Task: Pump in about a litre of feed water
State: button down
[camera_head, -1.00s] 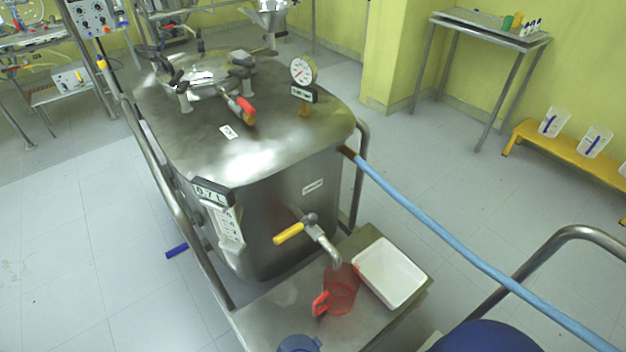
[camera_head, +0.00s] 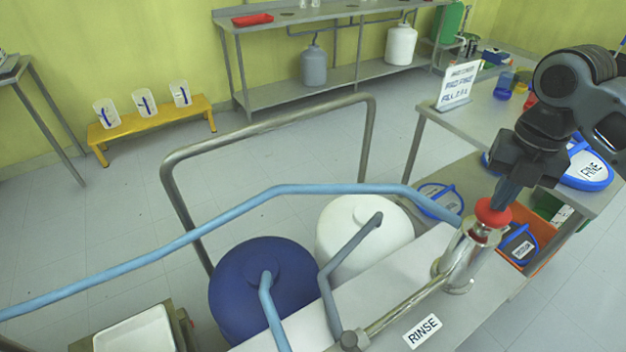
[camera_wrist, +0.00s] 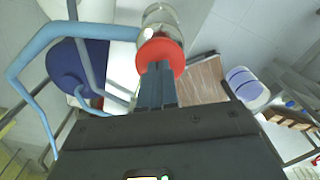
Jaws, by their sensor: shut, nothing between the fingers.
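The pump (camera_head: 463,262) is a shiny metal body with a red button (camera_head: 493,213) on top, at the right of the head view. A light blue hose (camera_head: 230,215) runs from the pump off to the left. The reactor and its litre display are out of view.
A blue drum (camera_head: 262,285) and a white drum (camera_head: 345,235) stand left of the pump, with pipes rising from them. A metal rail (camera_head: 270,125) arches behind. A sign (camera_head: 459,84) stands on the right-hand bench. A white tray (camera_head: 135,333) is at lower left.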

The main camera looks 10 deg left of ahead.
notch_tip(320, 180, up, 8)
jog(key=p, duration=0.6)
jog(key=shift+r+p, duration=0.15)
jog(key=shift+p, duration=0.15)
jog(key=shift+r, duration=0.1)
notch_tip(320, 180, up, 6)
jog(key=shift+f+p, duration=0.1)
jog(key=shift+p, duration=0.75)
dwell(0.3)
